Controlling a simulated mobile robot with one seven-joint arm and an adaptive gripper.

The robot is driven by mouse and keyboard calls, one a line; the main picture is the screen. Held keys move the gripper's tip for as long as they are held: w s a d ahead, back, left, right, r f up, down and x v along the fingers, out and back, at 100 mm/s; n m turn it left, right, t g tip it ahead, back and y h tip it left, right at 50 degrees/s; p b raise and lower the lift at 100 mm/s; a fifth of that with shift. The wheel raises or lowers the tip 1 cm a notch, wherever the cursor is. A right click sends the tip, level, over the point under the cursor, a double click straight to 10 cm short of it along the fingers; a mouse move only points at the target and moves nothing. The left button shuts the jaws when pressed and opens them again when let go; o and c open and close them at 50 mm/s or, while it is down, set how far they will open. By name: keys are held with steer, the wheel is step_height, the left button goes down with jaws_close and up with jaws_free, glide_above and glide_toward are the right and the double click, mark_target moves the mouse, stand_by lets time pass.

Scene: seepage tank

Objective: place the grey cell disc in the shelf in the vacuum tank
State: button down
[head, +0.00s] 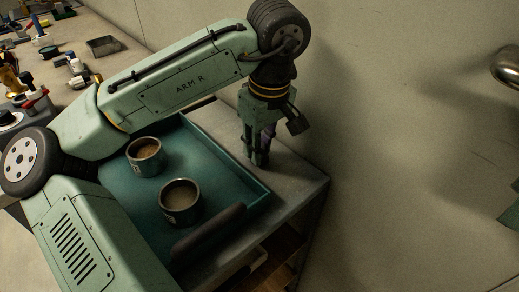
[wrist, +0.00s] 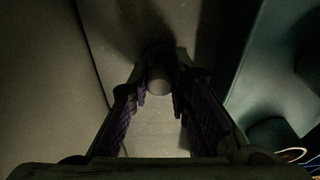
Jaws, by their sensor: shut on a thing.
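My gripper (head: 257,162) points down over the bare grey strip of tabletop to the right of the teal tray. In the wrist view its purple-padded fingers (wrist: 160,88) are closed on a small grey rounded piece, which looks like the grey cell disc (wrist: 159,78). The view is dark, and my fingers hide the piece in the head view. I cannot tell whether it touches the tabletop. I cannot make out the vacuum tank or its shelf for certain in either view.
The teal tray (head: 262,196) holds two dark cups (head: 145,157) (head: 181,202) with brownish contents. The table corner (head: 325,181) is close to my gripper, with wooden shelving (head: 262,270) below. A plain wall stands behind. A rounded metal fitting (head: 508,66) shows at far right.

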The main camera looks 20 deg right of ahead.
step_height(320, 180, up, 10)
steer(key=shift+a, duration=0.1)
stand_by(0.4)
